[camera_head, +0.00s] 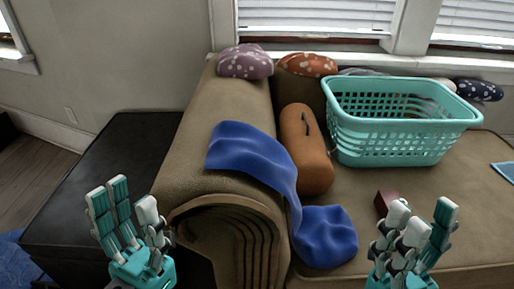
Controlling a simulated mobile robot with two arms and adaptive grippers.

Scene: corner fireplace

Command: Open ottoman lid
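The ottoman (120,150) is a dark, nearly black box at the left, between the wall and the sofa arm. Its flat top looks closed, and part of its near side is hidden behind my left gripper. My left gripper (126,208) has teal and white fingers pointing up and spread apart. It is open and empty, in front of the ottoman's near right part in the picture; I cannot tell whether it touches. My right gripper (421,218) is open and empty, in front of the sofa seat at the lower right, well away from the ottoman.
The brown sofa (350,190) fills the middle and right, its arm beside the ottoman. A blue cloth (255,160) drapes over the arm. An orange-brown bolster (305,150), a teal laundry basket (395,145) and a small dark red block (385,201) are on the seat. A window is behind.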

